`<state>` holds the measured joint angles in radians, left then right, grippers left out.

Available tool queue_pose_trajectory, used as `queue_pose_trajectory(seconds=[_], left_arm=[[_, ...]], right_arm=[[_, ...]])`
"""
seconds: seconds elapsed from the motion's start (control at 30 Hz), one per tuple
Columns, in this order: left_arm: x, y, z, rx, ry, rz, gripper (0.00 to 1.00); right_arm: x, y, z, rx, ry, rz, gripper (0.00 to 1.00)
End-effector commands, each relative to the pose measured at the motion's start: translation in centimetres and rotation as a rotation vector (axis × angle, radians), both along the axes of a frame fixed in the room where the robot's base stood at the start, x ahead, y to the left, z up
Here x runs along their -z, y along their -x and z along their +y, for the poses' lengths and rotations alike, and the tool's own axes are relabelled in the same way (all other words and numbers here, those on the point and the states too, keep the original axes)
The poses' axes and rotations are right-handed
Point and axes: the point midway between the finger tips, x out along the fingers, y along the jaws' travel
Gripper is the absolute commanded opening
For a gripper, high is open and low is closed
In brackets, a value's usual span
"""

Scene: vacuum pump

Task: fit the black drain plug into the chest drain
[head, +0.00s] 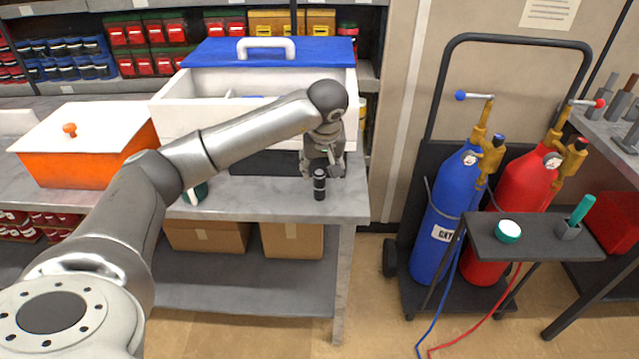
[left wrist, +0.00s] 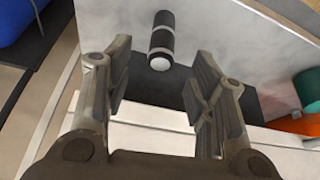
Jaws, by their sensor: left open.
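The black drain plug (head: 319,186), a short cylinder with a grey band, stands on the grey table near its front right corner. It also shows in the left wrist view (left wrist: 161,36), with a pale round end. My left gripper (head: 323,168) is open and empty, pointing down just behind and above the plug. In the left wrist view its fingers (left wrist: 162,75) are spread, and the plug lies beyond the tips, not held. The white chest (head: 183,108) with a blue lid (head: 215,53) stands behind; I cannot make out its drain. My right gripper is out of view.
An orange bin (head: 80,165) with a white lid and a dark green object (head: 196,194) are left on the table. Blue (head: 437,232) and red (head: 508,205) gas cylinders stand on a cart at right. A small dark stand (head: 530,240) is in front.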

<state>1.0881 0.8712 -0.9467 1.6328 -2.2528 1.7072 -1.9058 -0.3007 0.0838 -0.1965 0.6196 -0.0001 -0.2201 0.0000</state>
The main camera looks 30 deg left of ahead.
Motion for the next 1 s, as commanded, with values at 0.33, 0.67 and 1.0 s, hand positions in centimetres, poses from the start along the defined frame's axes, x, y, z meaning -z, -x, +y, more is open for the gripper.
queue_pose_trajectory(seconds=[0.33,0.67,1.0], left_arm=[[2.8,-0.8,0.9,-0.001,0.003,0.004,0.51],[6.1,-1.8,1.7,-0.001,0.003,0.000,0.51],[6.1,-1.8,1.7,0.000,0.003,-0.001,0.30]], right_arm=[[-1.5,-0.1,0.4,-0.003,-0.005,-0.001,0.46],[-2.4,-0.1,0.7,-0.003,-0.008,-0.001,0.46],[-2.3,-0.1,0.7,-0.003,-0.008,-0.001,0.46]])
